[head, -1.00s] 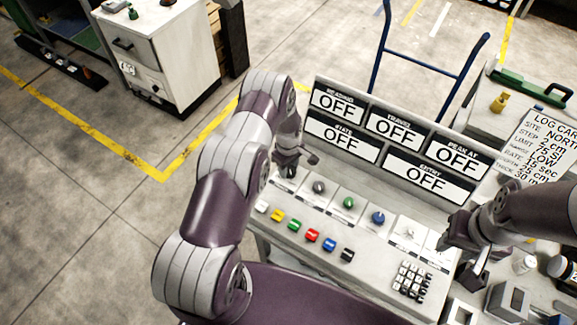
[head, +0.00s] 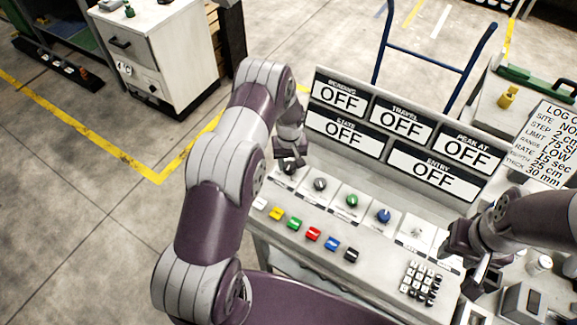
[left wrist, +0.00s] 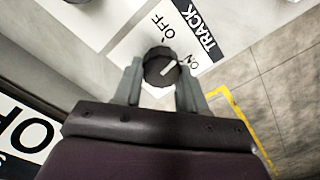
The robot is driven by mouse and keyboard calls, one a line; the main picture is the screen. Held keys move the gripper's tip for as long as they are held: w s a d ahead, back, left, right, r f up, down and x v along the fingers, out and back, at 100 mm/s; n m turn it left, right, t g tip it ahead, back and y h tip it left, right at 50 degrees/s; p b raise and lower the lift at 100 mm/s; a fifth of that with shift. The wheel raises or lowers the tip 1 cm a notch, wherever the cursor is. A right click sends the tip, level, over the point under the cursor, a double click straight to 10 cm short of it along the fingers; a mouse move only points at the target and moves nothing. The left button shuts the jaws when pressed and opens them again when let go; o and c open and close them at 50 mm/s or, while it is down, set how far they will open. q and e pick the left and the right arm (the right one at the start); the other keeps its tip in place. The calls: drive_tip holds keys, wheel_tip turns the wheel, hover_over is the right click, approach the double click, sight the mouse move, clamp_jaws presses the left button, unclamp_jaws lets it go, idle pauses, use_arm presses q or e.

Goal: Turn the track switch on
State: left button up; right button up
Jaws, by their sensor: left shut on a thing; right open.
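The track switch is a dark round knob (left wrist: 157,62) on a white plate labelled TRACK, with OFF and ON marks. Its white pointer line is turned toward the ON mark. My left gripper (left wrist: 160,78) has one finger on each side of the knob and is shut on it. In the head view, my left gripper (head: 291,160) is at the leftmost knob of the console's row and hides part of it. My right gripper (head: 468,262) is open and empty above the right part of the console, near the keypad.
The console has more knobs, such as a green one (head: 352,200) and a blue one (head: 383,215), close to the right. Coloured buttons and a keypad (head: 420,284) lie in front. A display panel (head: 395,135) reading OFF on every screen stands behind.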

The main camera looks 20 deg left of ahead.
use_arm(q)
drive_tip(key=m+b, duration=0.1)
drive_tip(key=m, duration=0.1)
drive_tip(key=m+b, duration=0.2)
drive_tip(key=m, duration=0.1)
drive_tip(key=shift+d+f+m, duration=0.15)
drive_tip(key=shift+d+m, duration=0.05)
drive_tip(key=shift+m, duration=0.1)
drive_tip(key=m+b, duration=0.2)
drive_tip(key=m, duration=0.2)
drive_tip(key=shift+d+m, duration=0.1)
drive_tip(key=shift+m, duration=0.6)
drive_tip(key=o, duration=1.1)
drive_tip(key=shift+s+r, duration=0.1)
drive_tip(key=shift+r, duration=0.1)
drive_tip(key=shift+c, duration=0.2)
drive_tip(key=shift+s, duration=0.1)
